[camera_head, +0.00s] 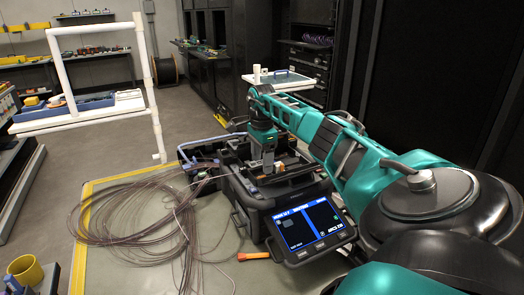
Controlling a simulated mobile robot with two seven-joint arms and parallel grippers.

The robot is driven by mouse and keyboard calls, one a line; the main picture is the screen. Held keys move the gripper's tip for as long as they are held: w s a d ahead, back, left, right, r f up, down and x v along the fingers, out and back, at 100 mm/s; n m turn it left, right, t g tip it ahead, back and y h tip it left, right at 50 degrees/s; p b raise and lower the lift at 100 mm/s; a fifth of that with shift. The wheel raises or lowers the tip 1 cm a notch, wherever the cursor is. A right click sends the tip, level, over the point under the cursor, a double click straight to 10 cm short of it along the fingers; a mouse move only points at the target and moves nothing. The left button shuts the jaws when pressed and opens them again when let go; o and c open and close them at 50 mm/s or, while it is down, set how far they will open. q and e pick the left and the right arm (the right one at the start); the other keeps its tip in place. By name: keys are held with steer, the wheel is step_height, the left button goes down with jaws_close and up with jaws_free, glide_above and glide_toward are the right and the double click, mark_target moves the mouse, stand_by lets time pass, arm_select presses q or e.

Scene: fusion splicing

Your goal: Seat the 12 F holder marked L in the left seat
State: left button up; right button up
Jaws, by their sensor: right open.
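The black fusion splicer (256,200) stands on the bench, with its lit blue screen (308,223) tilted up at the front. My right arm reaches in from the right, and my right gripper (264,167) points down over the top of the splicer. Its fingers are open. The splicer's left seat is too small and too covered by the gripper to make out. I cannot tell a holder marked L apart from the small parts around the gripper. My left gripper is not in view.
A loose coil of thin cable (125,212) spreads over the bench left of the splicer, its strands running up to it. An orange-handled tool (254,256) lies in front. A yellow cup (25,271) is at lower left. A white pipe frame (150,88) stands behind.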

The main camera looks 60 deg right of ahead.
step_height(320, 180, up, 13)
steer(key=shift+p, duration=0.35)
stand_by(0.9)
